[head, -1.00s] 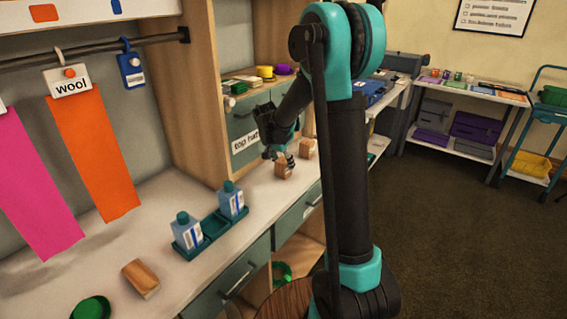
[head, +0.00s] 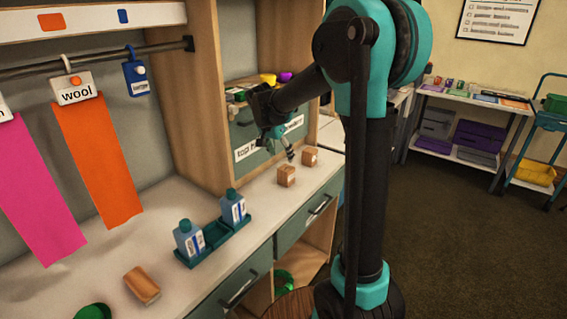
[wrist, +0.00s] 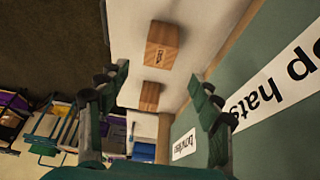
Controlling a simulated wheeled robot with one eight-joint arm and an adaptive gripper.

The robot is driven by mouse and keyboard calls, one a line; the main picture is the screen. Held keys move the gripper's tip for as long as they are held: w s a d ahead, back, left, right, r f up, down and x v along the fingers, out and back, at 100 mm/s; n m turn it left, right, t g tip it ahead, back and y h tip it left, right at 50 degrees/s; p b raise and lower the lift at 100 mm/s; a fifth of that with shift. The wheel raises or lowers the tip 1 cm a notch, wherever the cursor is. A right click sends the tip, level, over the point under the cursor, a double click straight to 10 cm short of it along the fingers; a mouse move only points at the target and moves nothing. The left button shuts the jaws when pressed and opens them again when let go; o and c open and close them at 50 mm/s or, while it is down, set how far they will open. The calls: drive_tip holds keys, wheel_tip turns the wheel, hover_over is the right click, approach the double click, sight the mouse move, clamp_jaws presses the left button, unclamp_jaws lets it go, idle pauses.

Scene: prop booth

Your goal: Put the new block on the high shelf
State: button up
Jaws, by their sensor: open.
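Two small brown blocks stand on the pale counter, a nearer block (head: 286,177) and a farther block (head: 310,157). In the wrist view the nearer block (wrist: 162,46) has a small dark label I cannot read; the farther block (wrist: 150,96) is below it. Which is the new one, I cannot tell. My gripper (head: 289,153) is open and empty, above the counter and apart from both blocks. Its spread fingers show in the wrist view (wrist: 158,95). A shelf with coloured items (head: 250,88) is above the green drawer fronts; I cannot tell whether it is the high shelf.
The green drawer fronts (head: 270,137) with white labels stand close behind my gripper. A teal tray (head: 216,236) with two bottles, a brown wooden piece (head: 142,284) and a green round thing (head: 92,312) are on the counter. Cloth strips hang at left.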

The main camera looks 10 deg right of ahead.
drive_tip(key=s+d+f+n+y, duration=0.1)
drive_tip(key=s+d+f+n, duration=0.1)
drive_tip(key=s, duration=0.7)
drive_tip(key=s+d+f+n+y, duration=0.1)
drive_tip(key=s+f+n, duration=0.3)
drive_tip(key=s, duration=0.6)
drive_tip(key=s+d+f+n+t+y, duration=0.1)
drive_tip(key=s+d+f+n, duration=0.2)
drive_tip(key=s+f, duration=0.3)
drive_tip(key=s, duration=0.4)
drive_tip(key=shift+s+d+f, duration=0.15)
drive_tip(key=shift+d+f, duration=0.25)
drive_tip(key=shift+o, duration=0.5)
